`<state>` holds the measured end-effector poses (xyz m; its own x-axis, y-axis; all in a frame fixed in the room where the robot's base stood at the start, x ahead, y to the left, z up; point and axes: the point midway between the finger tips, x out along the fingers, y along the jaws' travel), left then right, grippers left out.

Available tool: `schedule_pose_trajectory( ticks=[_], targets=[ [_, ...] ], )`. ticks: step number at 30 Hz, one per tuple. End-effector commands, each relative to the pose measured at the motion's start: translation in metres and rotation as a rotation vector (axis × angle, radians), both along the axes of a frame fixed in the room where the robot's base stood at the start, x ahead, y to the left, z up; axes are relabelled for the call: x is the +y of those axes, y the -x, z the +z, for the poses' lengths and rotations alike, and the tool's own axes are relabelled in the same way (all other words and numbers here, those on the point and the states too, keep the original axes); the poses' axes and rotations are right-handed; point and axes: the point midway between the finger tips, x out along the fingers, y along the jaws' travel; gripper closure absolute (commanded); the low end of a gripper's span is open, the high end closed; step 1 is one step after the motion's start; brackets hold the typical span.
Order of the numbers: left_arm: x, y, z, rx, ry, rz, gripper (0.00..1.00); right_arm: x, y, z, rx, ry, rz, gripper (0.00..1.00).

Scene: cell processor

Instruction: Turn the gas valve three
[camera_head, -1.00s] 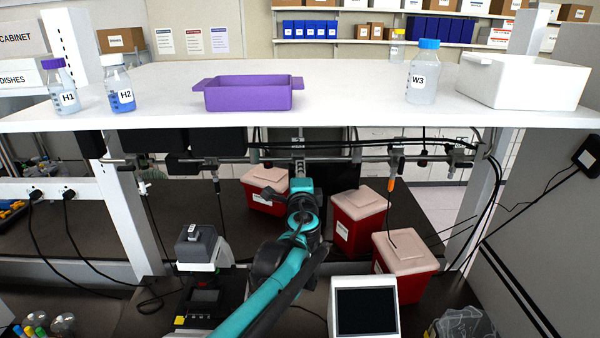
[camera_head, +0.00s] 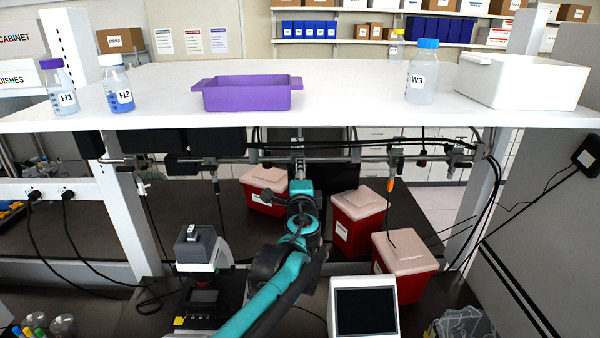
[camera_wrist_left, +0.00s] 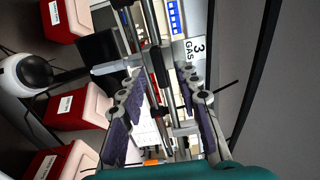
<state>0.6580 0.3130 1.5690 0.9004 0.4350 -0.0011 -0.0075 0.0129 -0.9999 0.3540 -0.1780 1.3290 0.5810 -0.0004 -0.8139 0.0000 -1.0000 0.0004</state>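My left gripper (camera_wrist_left: 158,88) is open there, with a dark, purplish pad on each finger. Metal pipework (camera_wrist_left: 150,50) runs between and beyond the fingers; I cannot tell whether they touch any of it. The valve handle cannot be clearly made out. In the head view my left gripper (camera_head: 298,164) reaches the horizontal rail under the shelf, and my own arm hides most of the fingers and the fitting there. My right gripper is not in view.
The white shelf (camera_head: 350,85) overhangs the rail and carries bottles, a purple tray (camera_head: 247,97) and a white bin (camera_head: 523,82). Red bins with pale lids (camera_head: 405,255) stand below, close to my arm. A screen device (camera_head: 365,310) stands at the front. Cables hang from the rail.

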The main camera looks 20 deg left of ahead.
Motion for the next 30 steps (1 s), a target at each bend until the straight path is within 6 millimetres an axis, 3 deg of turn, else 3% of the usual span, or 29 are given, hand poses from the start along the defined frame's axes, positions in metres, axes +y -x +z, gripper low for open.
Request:
schedule_pose_trajectory(
  ticks=[15, 21, 30],
  targets=[
    [-0.045, 0.09, -0.001, 0.0, 0.0, -0.004, 0.67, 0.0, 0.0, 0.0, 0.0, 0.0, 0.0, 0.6],
    [-0.05, 0.101, 0.0, 0.0, 0.0, -0.002, 0.67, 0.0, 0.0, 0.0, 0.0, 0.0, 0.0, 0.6],
    [-0.05, 0.102, 0.0, 0.0, 0.0, -0.001, 0.67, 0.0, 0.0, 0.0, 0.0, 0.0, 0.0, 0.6]
  ],
)
